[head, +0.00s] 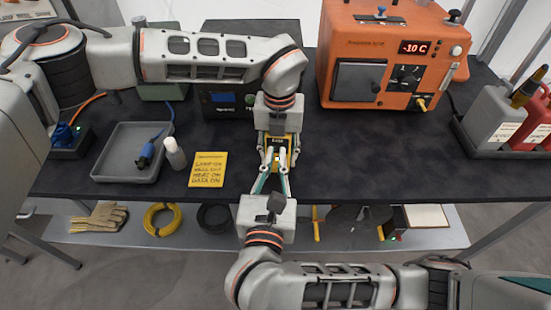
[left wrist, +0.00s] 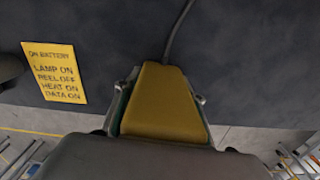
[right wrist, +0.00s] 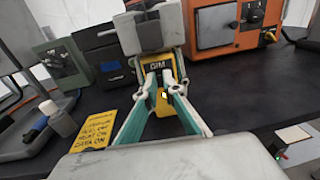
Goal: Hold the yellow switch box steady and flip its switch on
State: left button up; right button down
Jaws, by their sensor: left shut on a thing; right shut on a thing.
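The yellow switch box (head: 277,147) is near the table's front edge in the head view, between my two grippers. My left gripper (head: 278,154) comes from the back and is shut on it. In the left wrist view the box's plain yellow face (left wrist: 165,103) lies between the fingers. In the right wrist view the box's front (right wrist: 162,108) shows a dark label and a small pale spot. Whether the switch is on cannot be told.
A yellow note (head: 208,169) lies left of the box, beside a grey tray (head: 125,170) and a white bottle (head: 175,153). An orange machine (head: 340,50) stands at the back right, a dark unit (head: 225,100) behind my left gripper.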

jog(key=c, duration=2.2)
grip_release()
jog(key=shift+o, duration=0.2)
jog(key=s, duration=0.7)
jog(key=shift+s+a+r, duration=0.15)
jog(key=shift+s+a, duration=0.1)
jog(key=shift+a, duration=0.1)
pick_arm(q)
jog(key=o, duration=1.3)
